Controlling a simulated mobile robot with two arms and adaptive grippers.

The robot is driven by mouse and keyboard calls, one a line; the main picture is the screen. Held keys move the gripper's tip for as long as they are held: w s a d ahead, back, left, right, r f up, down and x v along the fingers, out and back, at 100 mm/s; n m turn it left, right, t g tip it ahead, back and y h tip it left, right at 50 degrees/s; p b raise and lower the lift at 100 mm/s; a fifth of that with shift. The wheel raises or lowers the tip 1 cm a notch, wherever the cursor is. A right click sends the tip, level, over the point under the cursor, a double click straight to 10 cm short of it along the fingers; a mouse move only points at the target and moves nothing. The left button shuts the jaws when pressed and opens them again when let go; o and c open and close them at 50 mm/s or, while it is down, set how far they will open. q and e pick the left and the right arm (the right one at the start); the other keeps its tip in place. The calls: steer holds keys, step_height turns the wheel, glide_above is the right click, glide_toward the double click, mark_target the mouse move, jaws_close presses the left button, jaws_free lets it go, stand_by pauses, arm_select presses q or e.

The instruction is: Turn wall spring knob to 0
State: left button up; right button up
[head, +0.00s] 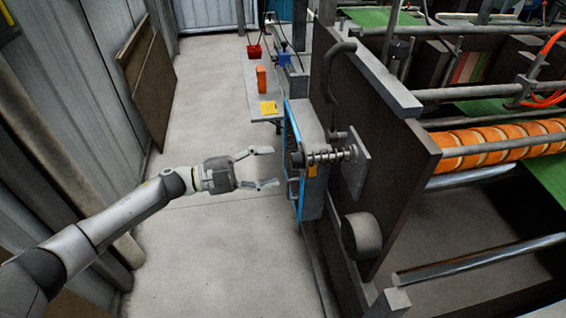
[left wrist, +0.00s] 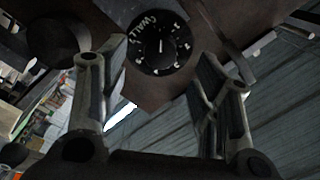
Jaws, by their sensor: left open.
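The wall spring knob is a round black dial in the left wrist view (left wrist: 160,46), at top centre between my fingers. It has white lettering that seems to read WALL, white marks around its rim and a short white line near its middle. Which number it is set to is too small to tell. In the head view, the knob end (head: 297,159) shows dark at the left end of a coiled spring shaft. My left gripper (head: 270,167) is open and empty, left of the knob with its fingers pointing at it, apart from it. My right gripper is not in view.
A dark machine side plate (head: 375,130) carries the spring shaft, with a blue-edged panel (head: 293,140) beside it. Orange rollers (head: 500,141) lie to the right. A narrow bench (head: 262,90) with small items stands behind. The floor (head: 215,240) on the left is clear.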

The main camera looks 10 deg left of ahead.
arm_select(q)
steer(key=v, duration=0.6)
steer(key=shift+s+a, duration=0.2)
steer(key=shift+a, duration=0.2)
